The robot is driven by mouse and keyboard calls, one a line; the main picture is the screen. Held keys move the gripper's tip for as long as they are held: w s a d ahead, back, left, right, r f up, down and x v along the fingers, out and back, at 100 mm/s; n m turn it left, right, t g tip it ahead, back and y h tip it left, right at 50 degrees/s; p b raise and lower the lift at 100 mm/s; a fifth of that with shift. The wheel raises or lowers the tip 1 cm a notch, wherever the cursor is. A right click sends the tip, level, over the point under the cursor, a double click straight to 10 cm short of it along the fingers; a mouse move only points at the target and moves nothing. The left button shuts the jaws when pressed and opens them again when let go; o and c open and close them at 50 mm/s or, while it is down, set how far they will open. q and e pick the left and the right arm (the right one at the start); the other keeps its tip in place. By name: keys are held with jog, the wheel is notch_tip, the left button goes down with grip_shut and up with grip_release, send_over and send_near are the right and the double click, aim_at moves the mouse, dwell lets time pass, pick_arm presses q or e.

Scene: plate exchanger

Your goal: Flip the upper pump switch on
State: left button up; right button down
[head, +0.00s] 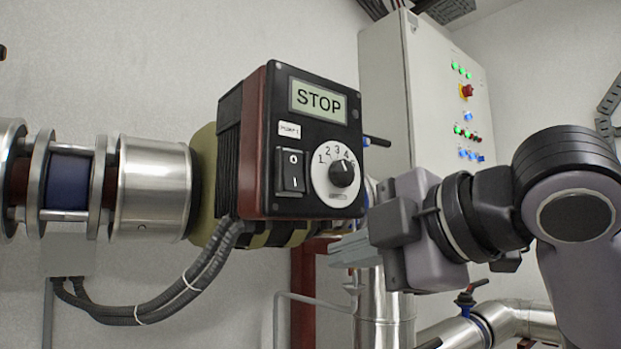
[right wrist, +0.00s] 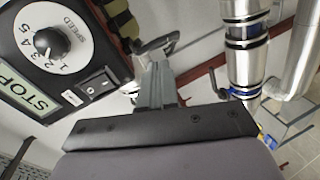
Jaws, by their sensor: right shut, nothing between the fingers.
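The pump control box (head: 305,140) is black with a dark red side. Its display (head: 318,100) reads STOP. The black rocker switch (head: 292,172) is at its lower left, marked O at the top and I at the bottom. The switch also shows in the right wrist view (right wrist: 97,82). A white speed dial (head: 342,174) is right of the switch. My right gripper (head: 338,248) is shut and empty, just below and right of the box, apart from the switch. In the right wrist view its fingers (right wrist: 154,72) point up past the box. My left gripper is not in view.
Steel pipe (head: 155,188) runs left of the box. Grey cables (head: 190,295) hang below it. A grey cabinet (head: 385,85) with green lamps stands behind at right. A lower pipe (head: 520,318) with a valve handle is at bottom right. Free space lies in front of the box.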

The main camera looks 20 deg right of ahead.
aim_at(295, 185)
jog(key=s+d+r+n+t, duration=0.1)
jog(key=s+r+n, duration=0.1)
jog(key=s+r, duration=0.6)
jog(key=shift+s+d+r+t, duration=0.15)
jog(key=shift+d+r+t, duration=0.2)
jog(key=shift+r, duration=0.55)
jog(key=p+x, duration=0.3)
jog(key=x, duration=1)
jog(key=shift+w+a, duration=0.1)
jog(key=shift+w, duration=0.2)
jog(key=shift+w+f, duration=0.1)
jog(key=shift+w, duration=0.05)
